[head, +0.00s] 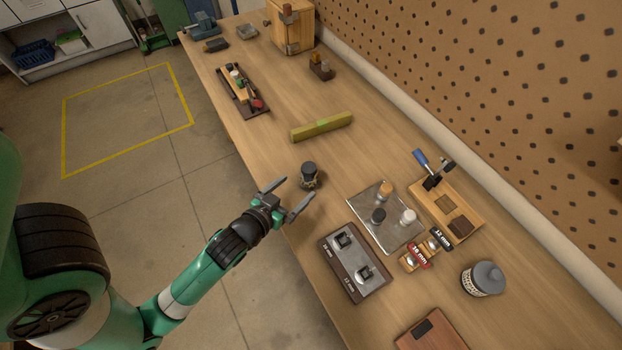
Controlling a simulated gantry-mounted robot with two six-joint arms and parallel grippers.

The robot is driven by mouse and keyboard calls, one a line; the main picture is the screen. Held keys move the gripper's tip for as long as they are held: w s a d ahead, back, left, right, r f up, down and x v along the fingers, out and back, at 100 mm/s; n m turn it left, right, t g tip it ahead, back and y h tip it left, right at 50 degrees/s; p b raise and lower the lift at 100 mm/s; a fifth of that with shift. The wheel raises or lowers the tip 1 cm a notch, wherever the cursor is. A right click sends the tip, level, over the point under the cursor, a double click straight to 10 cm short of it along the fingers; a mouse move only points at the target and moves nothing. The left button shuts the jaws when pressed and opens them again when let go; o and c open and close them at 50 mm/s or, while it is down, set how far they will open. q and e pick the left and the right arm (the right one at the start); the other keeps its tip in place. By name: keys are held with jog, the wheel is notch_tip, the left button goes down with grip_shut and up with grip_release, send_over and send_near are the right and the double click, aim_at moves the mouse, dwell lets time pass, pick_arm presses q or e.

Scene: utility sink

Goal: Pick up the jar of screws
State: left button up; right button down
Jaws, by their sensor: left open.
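A small jar (310,182) with a dark lid stands upright on the wooden bench near its left edge. Its contents are too small to make out clearly. My left gripper (299,189) comes in from the lower left, with its two fingers spread and pointing toward this jar. The jar is just beyond the fingertips; I cannot tell whether they touch it. A larger jar (483,280) with a grey lid and patterned body stands at the lower right. My right gripper is not in view.
A metal plate (365,207) with small bottles lies right of the small jar, with a dark block (338,283) below it. A yellow-green bar (321,127) lies above. A tool tray (232,98) is farther up. A pegboard (480,80) borders the bench.

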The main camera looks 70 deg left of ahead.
aim_at(306, 179)
pick_arm(q)
jog(key=x, duration=0.6)
jog(key=shift+w+a, duration=0.1)
jog(key=shift+w, duration=0.05)
jog(key=x, duration=0.5)
jog(key=shift+a+r+b, duration=0.1)
jog(key=shift+a+b, duration=0.2)
jog(key=shift+b, duration=0.05)
grip_shut()
